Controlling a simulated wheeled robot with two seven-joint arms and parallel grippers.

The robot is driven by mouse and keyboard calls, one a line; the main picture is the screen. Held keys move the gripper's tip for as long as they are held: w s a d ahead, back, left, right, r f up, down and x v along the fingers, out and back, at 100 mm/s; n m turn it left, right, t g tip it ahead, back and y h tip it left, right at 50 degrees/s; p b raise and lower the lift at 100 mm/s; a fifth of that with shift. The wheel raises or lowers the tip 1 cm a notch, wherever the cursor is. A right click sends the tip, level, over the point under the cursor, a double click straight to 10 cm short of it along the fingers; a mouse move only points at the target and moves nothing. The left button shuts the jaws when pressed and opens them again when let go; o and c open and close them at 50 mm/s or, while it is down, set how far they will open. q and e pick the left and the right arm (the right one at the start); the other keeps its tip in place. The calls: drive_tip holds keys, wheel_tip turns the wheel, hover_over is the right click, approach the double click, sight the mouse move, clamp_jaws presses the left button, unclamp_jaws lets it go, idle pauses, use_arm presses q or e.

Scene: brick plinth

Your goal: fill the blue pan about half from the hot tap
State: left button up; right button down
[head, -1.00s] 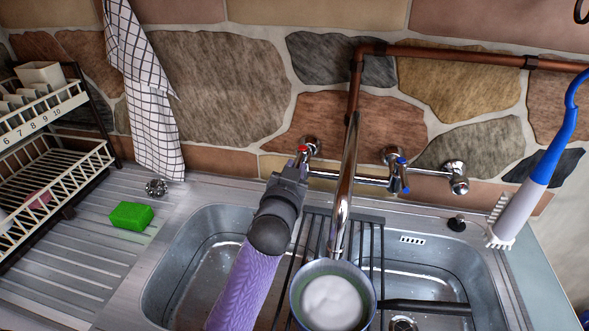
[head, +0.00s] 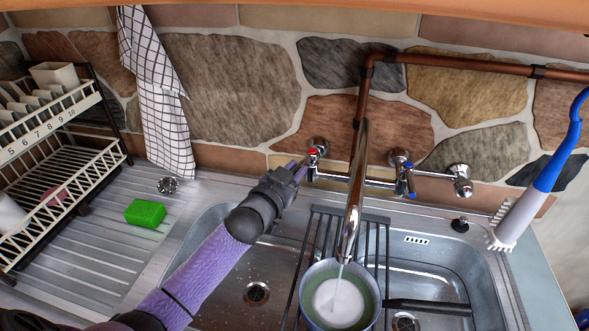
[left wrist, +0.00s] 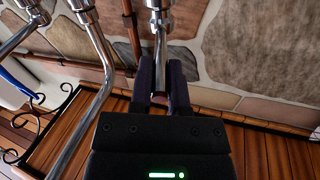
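The blue pan (head: 367,312) sits under the spout (head: 353,200), its handle (head: 430,306) pointing right. A thin stream (head: 339,276) falls from the spout into it, and a pale round patch shows inside. The level is hard to judge. The red-marked hot tap (head: 313,153) is on the wall left of the spout. My left gripper (head: 299,170) reaches it from the lower left. In the left wrist view its fingers (left wrist: 161,90) stand narrowly apart with a chrome tap part (left wrist: 160,45) between them; they appear closed on the hot tap's lever, mostly hidden. My right gripper is not in view.
The blue-marked cold tap (head: 406,170) is right of the spout. A rack (head: 316,225) spans the sink beneath the pan. A blue-and-white brush (head: 530,200) stands at right. A green sponge (head: 145,212) and dish rack (head: 60,175) are at left.

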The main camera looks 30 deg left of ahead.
use_arm(q)
drive_tip(key=o, duration=0.4)
drive_tip(key=s, duration=0.3)
drive_tip(key=s+p, duration=0.1)
drive_tip(key=s, duration=0.6)
drive_tip(key=shift+a, duration=0.25)
